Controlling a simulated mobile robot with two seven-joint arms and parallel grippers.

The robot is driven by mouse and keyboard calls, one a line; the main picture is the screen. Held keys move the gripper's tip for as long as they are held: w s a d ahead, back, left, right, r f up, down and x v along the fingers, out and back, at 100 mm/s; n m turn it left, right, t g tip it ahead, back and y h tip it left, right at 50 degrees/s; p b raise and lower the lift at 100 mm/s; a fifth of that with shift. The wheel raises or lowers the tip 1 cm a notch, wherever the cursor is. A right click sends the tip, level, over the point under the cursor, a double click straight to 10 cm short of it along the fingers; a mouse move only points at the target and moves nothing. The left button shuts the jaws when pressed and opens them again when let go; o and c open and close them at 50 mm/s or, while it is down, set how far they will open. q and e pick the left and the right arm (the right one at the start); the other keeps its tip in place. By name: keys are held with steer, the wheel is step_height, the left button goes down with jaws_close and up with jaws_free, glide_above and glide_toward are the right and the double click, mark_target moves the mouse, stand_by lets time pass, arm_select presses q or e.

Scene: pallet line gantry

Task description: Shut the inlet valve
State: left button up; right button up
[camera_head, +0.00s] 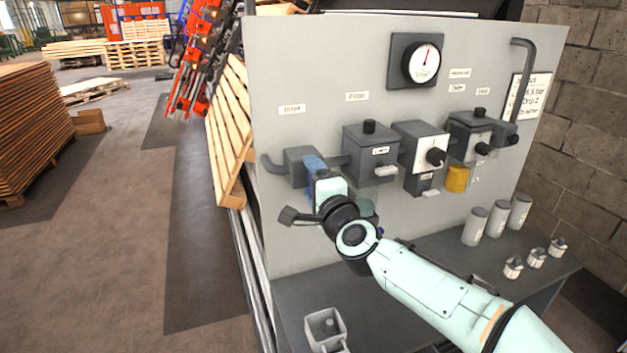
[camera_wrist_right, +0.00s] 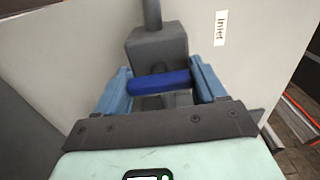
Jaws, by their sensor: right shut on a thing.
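The inlet valve is a dark grey block (camera_head: 298,167) on the left of the upright grey panel, under the "Inlet" label (camera_head: 292,109). In the right wrist view its body (camera_wrist_right: 157,45) has a blue lever handle (camera_wrist_right: 160,83), which lies crosswise to the grey pipe. My right gripper (camera_head: 313,165) is at the valve's front. In the wrist view its two light-blue fingers (camera_wrist_right: 162,86) are shut on the two ends of the handle. In the head view the gripper and wrist hide most of the handle. My left gripper is not in view.
Right of the valve, the panel carries a filter block (camera_head: 371,155), a regulator with a black knob (camera_head: 421,148) and a round gauge (camera_head: 423,63). Grey canisters (camera_head: 474,227) and small fittings (camera_head: 513,267) stand on the bench (camera_head: 398,318). A grey open box (camera_head: 325,328) sits at the front.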

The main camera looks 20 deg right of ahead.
steer(key=o, duration=1)
steer(key=shift+o, duration=0.2)
steer(key=shift+s, duration=0.1)
steer(key=s, duration=1.3)
steer(key=shift+a+b, duration=0.4)
steer(key=shift+b, duration=0.05)
